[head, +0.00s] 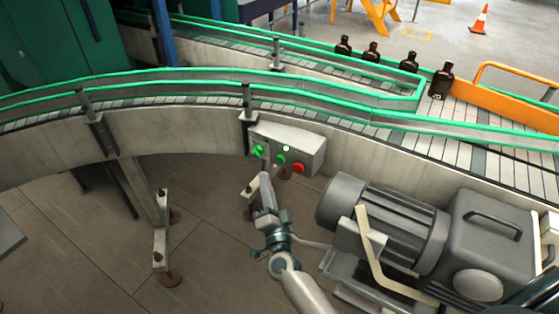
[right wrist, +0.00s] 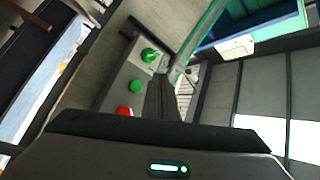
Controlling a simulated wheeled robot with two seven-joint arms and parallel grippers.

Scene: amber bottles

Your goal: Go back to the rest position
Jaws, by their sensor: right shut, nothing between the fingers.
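My right gripper (head: 265,180) points up toward the grey control box (head: 304,146) on the conveyor's side. It is shut and empty, just below the box in the head view. The box carries a green knob (head: 259,150), a green button (head: 280,160) and a red button (head: 299,168). In the right wrist view the closed fingers (right wrist: 162,98) appear beside the green knob (right wrist: 150,55), the green button (right wrist: 135,86) and the red button (right wrist: 124,111). I cannot tell whether the fingers touch the box. My left gripper is not in view.
A grey motor unit (head: 395,215) stands right of my right arm. The curved conveyor (head: 190,88) with green rails crosses behind. Several amber bottles (head: 441,82) stand on it at the upper right, near an orange guide (head: 500,106). Floor (head: 90,250) at the left is mostly free, with support legs.

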